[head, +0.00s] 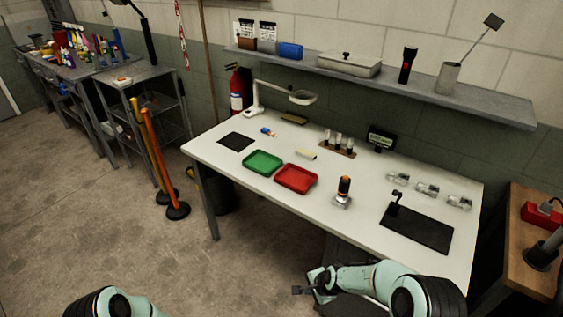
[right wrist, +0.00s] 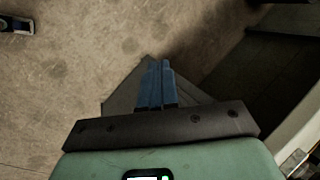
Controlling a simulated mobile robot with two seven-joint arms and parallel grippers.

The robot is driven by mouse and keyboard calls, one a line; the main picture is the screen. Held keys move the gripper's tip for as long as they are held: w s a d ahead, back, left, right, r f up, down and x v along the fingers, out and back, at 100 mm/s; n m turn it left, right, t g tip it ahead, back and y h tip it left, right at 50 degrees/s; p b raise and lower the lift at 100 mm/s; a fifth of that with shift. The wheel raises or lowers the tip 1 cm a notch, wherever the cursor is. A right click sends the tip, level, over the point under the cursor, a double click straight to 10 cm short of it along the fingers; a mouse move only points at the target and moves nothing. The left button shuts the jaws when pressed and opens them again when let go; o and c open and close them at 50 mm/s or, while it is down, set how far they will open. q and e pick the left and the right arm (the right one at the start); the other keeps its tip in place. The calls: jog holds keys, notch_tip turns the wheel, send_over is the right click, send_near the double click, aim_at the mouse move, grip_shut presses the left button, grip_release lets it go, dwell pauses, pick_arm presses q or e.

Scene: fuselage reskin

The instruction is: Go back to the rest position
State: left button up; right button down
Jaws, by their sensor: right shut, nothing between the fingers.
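My right gripper (head: 299,290) is in front of the near edge of the white table, at the bottom of the head view. In the right wrist view its blue fingers (right wrist: 156,88) are together with nothing between them, over the concrete floor. It touches no object that I can see. At the lower left of the head view only a piece of my left arm shows; the left gripper is out of the frame.
The white table (head: 340,219) holds a green tray (head: 262,162), a red tray (head: 295,179), a black mat (head: 417,229) and small parts. A wooden bench (head: 521,230) stands at the right. Yellow and orange posts (head: 160,165) stand left. Floor (head: 110,230) at lower left is clear.

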jog(key=s+d+f+n+g, duration=0.2)
jog(key=s+d+f+n, duration=0.1)
jog(key=s+f, duration=0.65)
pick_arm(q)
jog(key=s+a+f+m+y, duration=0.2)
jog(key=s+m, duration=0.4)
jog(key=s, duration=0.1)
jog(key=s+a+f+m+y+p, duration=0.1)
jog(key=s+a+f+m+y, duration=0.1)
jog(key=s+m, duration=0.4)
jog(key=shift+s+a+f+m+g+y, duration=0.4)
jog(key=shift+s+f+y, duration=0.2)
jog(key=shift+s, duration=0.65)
pick_arm(e)
jog(key=s+f+n+g, duration=0.2)
jog(key=s+n, duration=0.4)
jog(key=s, duration=1.8)
jog(key=shift+s+f+g, duration=0.15)
jog(key=shift+s+g, duration=0.05)
jog(key=shift+g, duration=0.2)
